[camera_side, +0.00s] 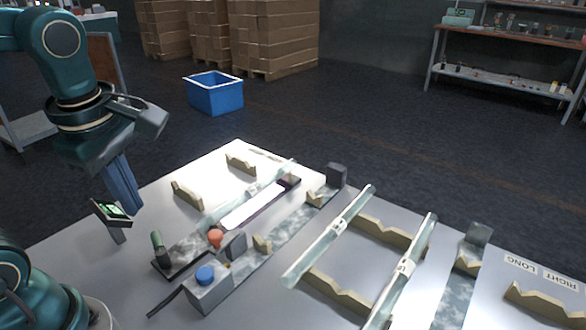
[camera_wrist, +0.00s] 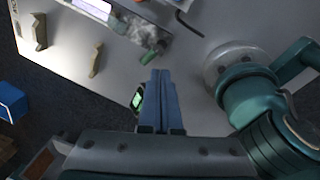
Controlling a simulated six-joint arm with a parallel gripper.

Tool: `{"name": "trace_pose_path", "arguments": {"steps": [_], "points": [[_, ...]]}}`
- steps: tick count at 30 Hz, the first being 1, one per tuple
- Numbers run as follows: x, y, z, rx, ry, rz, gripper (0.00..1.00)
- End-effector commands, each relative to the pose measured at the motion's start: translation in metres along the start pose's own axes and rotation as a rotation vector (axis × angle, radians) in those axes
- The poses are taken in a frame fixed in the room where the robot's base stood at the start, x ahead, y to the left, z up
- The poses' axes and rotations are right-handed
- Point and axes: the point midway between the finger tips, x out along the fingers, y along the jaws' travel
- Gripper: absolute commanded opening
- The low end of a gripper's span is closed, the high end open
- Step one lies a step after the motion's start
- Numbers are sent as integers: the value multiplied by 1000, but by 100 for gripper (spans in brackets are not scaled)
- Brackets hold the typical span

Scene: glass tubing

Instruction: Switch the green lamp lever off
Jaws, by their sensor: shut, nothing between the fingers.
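The green lever (camera_side: 157,243) stands at the near left end of the lamp's dark base (camera_side: 178,257). It leans slightly in the side view and shows just beyond my fingertips in the wrist view (camera_wrist: 149,56). The lamp's strip (camera_side: 252,205) glows bright white, and it also shows in the wrist view (camera_wrist: 88,8). My gripper (camera_side: 132,210) is shut and empty, with its blue fingers pointing down to the left of the lever in the side view. It appears apart from the lever. In the wrist view the fingers (camera_wrist: 159,72) are together.
A small green-lit display (camera_side: 113,209) stands close by my fingers. A red knob (camera_side: 216,237) and a grey box with a blue button (camera_side: 205,273) are right of the lever. Glass tubes (camera_side: 330,235) rest on cream holders farther right. The table's left edge is near.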

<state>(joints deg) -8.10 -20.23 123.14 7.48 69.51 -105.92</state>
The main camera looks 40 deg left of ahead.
Motion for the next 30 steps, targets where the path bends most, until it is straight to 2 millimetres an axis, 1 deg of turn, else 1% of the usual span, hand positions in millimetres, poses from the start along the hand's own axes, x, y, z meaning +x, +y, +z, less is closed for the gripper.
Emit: {"name": "trace_pose_path", "arguments": {"steps": [1, 6, 9, 10, 12, 18, 30], "points": [[3, 4, -4, -108, 23, -34, 0], [15, 15, -22, -508, 128, -142, 0], [24, 20, -33, -687, 194, -198, 0], [27, 22, -35, -720, 210, -212, 0], [34, 24, -41, -768, 241, -242, 0], [47, 25, -49, -796, 274, -305, 0], [49, 24, -51, -802, 277, -316, 0]]}}
